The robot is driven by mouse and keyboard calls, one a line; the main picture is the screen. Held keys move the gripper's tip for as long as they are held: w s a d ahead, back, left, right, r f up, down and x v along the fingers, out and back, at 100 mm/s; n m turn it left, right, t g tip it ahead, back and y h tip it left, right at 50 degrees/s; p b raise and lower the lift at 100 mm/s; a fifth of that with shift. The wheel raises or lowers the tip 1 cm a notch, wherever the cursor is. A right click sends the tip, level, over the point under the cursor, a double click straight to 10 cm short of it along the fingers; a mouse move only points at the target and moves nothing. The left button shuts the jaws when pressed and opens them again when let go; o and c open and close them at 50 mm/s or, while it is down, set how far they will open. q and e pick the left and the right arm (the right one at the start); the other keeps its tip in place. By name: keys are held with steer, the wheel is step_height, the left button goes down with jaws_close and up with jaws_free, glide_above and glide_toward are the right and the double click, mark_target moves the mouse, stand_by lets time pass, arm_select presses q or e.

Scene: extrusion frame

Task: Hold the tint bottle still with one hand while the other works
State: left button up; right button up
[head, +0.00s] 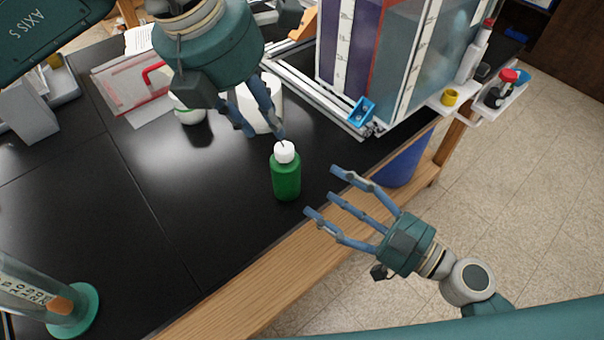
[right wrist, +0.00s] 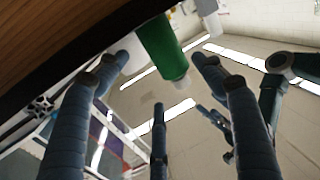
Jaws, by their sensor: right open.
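The tint bottle (head: 286,180) is green with a white cap and stands upright on the black bench near its wooden front edge. My left gripper (head: 264,134) hangs above and behind it. Its fingers are spread with a gap between them, and one fingertip overlaps the cap in the picture; I cannot tell whether it touches. My right gripper (head: 322,192) is open and empty to the right of the bottle, fingers pointing towards it, apart from it. In the right wrist view the bottle (right wrist: 160,48) shows beyond the spread fingers.
A white cylindrical container (head: 265,112) stands behind the bottle, partly hidden by my left fingers. A tall tank (head: 405,60) in an extrusion frame (head: 318,105) is behind right. A blue bin (head: 405,162) stands beyond the edge. A glass cylinder (head: 30,285) is at front left. The bench left of the bottle is clear.

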mark_target(291, 170)
steer(key=x, duration=1)
steer(key=shift+w+a, duration=0.15)
steer(key=shift+a, duration=0.05)
steer(key=shift+c, duration=0.5)
